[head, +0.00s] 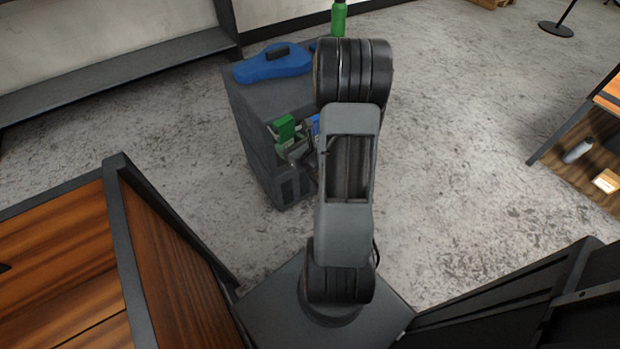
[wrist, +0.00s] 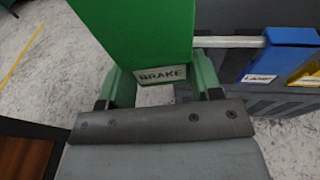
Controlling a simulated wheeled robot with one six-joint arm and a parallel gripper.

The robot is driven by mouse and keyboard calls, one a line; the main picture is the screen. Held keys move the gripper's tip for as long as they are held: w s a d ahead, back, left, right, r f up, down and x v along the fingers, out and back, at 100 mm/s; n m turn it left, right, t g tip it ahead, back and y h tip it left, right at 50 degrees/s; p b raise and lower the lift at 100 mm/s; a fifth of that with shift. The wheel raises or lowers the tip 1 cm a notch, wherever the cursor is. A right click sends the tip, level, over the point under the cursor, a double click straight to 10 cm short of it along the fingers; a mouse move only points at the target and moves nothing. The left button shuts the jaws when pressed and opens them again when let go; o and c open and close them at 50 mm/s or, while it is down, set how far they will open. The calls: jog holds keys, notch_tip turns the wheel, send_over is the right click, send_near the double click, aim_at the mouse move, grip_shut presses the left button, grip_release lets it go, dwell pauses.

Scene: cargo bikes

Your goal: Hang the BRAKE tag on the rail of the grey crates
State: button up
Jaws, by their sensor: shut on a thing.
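The green BRAKE tag (wrist: 140,30) fills the upper middle of the wrist view, its white label facing me. My gripper (wrist: 163,78) is shut on it, one finger at each side near the label. The tag also shows in the head view (head: 285,127), beside the grey crates (head: 262,165). The pale rail (wrist: 232,42) runs right from behind the tag's edge, along the crates' face. The tag covers part of it, so I cannot tell whether the tag is hooked on. A blue tag (wrist: 278,55) hangs on the rail, with a yellow tag (wrist: 307,75) beside it.
A wooden-sided box (head: 170,250) stands at the left. A shelf (head: 120,75) lines the wall. The floor right of the crates is open.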

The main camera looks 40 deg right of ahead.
jog(key=s+d+f+m+h+b, duration=0.2)
jog(key=s+d+f+b, duration=0.25)
jog(key=f+b, duration=0.3)
jog(key=x, duration=1)
jog(key=shift+d+b, duration=0.2)
jog(key=shift+b, duration=0.2)
jog(key=shift+f, duration=0.2)
dwell(0.3)
jog(key=o, duration=1)
jog(key=shift+c, duration=0.2)
